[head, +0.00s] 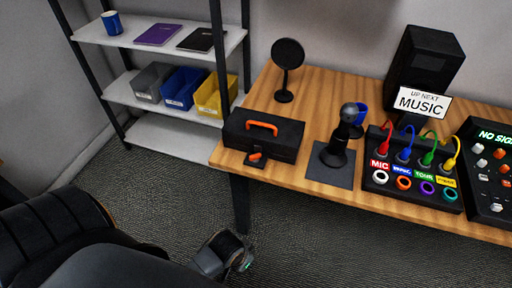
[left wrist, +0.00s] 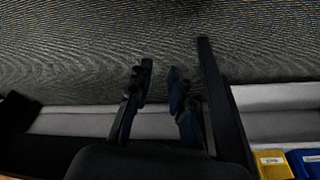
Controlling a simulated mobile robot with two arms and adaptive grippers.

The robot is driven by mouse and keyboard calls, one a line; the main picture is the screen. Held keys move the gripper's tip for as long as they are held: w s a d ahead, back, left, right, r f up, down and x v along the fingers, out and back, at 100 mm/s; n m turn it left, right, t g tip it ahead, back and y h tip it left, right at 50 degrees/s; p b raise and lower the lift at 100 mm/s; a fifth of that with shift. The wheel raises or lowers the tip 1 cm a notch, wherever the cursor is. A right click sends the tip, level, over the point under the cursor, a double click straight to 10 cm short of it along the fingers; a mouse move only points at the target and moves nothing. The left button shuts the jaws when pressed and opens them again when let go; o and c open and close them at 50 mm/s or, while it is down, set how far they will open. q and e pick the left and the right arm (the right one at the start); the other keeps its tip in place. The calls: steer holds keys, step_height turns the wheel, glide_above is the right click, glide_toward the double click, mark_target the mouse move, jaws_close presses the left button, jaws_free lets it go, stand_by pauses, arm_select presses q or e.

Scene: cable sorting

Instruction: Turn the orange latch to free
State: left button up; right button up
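The orange latch (head: 255,156) sits on a small dark plate at the front of a black case (head: 285,140). The case lies shut on the left end of the wooden desk and has an orange handle (head: 262,127) on top. My left gripper (left wrist: 160,82) shows in the left wrist view with its two dark fingers apart and nothing between them. It is away from the latch, over the carpet side. In the head view part of my left arm is low at the left, and its fingers cannot be made out. My right gripper is in neither view.
A shelf rack (head: 180,142) with a grey bin (head: 152,82), blue bin (head: 184,88) and yellow bin (head: 215,95) stands left of the desk (head: 325,82). A microphone on a stand (head: 334,152) and cable box (head: 412,172) are right of the case. Carpet in front is clear.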

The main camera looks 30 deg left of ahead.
arm_select(q)
steer(key=w+d+r+m+h+p, duration=0.1)
steer(key=w+r, duration=0.2)
steer(key=r, duration=0.3)
steer(key=w+d+r+m, duration=0.1)
steer(key=w+d+r, duration=0.1)
steer(key=r, duration=0.5)
step_height(320, 180, up, 19)
steer(key=m+g+y, duration=0.2)
steer(key=g, duration=0.1)
glide_above(254, 155)
step_height(254, 155, down, 14)
steer(key=shift+s+r, duration=0.1)
steer(key=shift+r, duration=0.1)
steer(key=shift+c, duration=0.4)
jaws_close()
